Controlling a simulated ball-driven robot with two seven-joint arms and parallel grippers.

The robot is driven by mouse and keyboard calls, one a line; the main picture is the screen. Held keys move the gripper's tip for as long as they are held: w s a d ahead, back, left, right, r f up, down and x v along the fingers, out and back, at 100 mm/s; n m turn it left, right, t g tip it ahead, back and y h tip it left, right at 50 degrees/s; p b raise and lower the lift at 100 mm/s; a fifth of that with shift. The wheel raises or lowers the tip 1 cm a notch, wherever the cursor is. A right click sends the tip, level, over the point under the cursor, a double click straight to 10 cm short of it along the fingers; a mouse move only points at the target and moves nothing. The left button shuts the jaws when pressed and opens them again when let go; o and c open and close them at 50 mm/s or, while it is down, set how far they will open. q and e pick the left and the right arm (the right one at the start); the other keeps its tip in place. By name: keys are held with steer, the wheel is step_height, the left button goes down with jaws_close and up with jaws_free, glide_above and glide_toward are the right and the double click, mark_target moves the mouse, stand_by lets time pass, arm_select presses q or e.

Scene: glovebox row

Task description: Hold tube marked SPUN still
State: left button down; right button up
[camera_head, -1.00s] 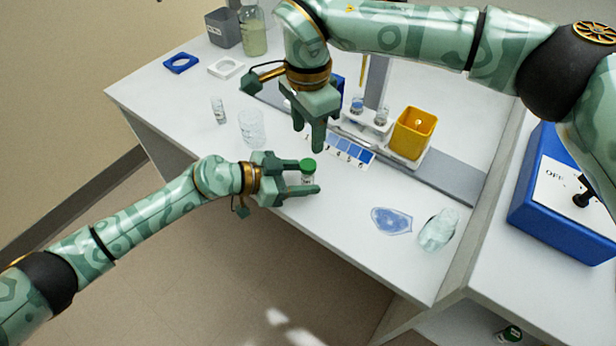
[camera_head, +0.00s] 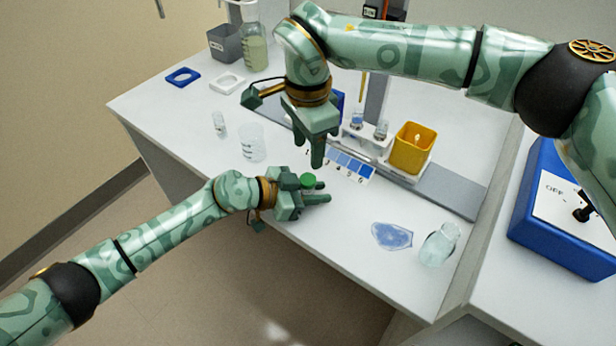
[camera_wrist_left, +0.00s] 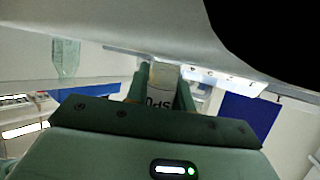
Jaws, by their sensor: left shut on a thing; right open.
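The tube marked SPUN shows its green cap (camera_head: 308,181) in the head view, between the fingers of my left gripper (camera_head: 314,190). My left gripper is shut on the tube near the bench's front edge. The tube's lower part is hidden by the fingers in the head view. My right gripper (camera_head: 317,158) is open and empty, pointing down above the bench, just behind the left one.
The white bench (camera_head: 320,222) holds a blue-and-white strip (camera_head: 350,166), a small vial rack (camera_head: 366,140), a yellow bin (camera_head: 412,148) and a clear beaker (camera_head: 252,142). A blue box (camera_head: 565,215) stands beyond.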

mark_target(308, 179)
steer(key=m, duration=0.3)
steer(key=shift+m, duration=0.3)
steer(key=m, duration=0.5)
steer(key=shift+m, duration=0.3)
steer(key=m, duration=1.1)
steer(key=shift+a+m, duration=0.1)
steer(key=shift+m, duration=0.3)
steer(key=m, duration=1.8)
steer(key=shift+f+m, duration=0.25)
steer(key=shift+m, duration=0.15)
step_height(308, 179, down, 8)
steer(key=shift+r, duration=0.2)
